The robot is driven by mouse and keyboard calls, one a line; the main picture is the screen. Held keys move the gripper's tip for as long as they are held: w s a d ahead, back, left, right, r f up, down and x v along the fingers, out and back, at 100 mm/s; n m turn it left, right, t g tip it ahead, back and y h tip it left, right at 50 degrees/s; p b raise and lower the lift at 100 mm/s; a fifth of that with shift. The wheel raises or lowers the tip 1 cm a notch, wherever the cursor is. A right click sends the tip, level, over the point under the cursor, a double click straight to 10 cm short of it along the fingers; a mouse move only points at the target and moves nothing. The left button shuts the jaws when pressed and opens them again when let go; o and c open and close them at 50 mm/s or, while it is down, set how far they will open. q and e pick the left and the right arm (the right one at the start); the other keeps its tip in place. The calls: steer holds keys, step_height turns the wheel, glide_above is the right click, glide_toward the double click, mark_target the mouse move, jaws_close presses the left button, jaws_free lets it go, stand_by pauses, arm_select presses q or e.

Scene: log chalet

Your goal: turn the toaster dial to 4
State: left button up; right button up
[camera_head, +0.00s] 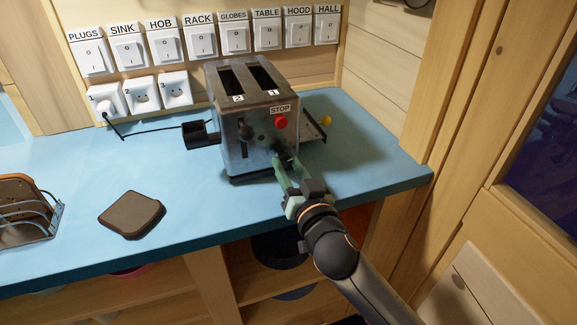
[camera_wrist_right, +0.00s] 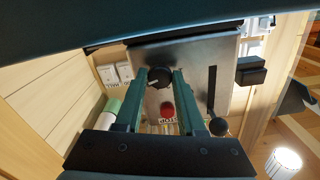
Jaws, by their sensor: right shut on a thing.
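The metal toaster (camera_head: 235,150) stands on the blue counter with its front towards me. Its front has a red STOP button (camera_head: 281,123) and a lever with a dark knob (camera_head: 245,131). My right gripper (camera_head: 287,163) reaches the lower right of the front and covers the dial in the head view. In the right wrist view, the black dial (camera_wrist_right: 158,77) shows between the green fingers, which are shut on it. A pale pointer mark shows on the dial, but I cannot read any numbers around it. My left gripper is not in view.
A brown slice of bread (camera_head: 132,213) lies on the counter, left of the toaster. A wire rack (camera_head: 30,225) stands at the far left. Labelled wall switches (camera_head: 165,45) and sockets (camera_head: 141,94) are behind; a black cord runs to socket 1. A tray (camera_head: 313,124) sticks out at the toaster's right.

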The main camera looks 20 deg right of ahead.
jaws_close()
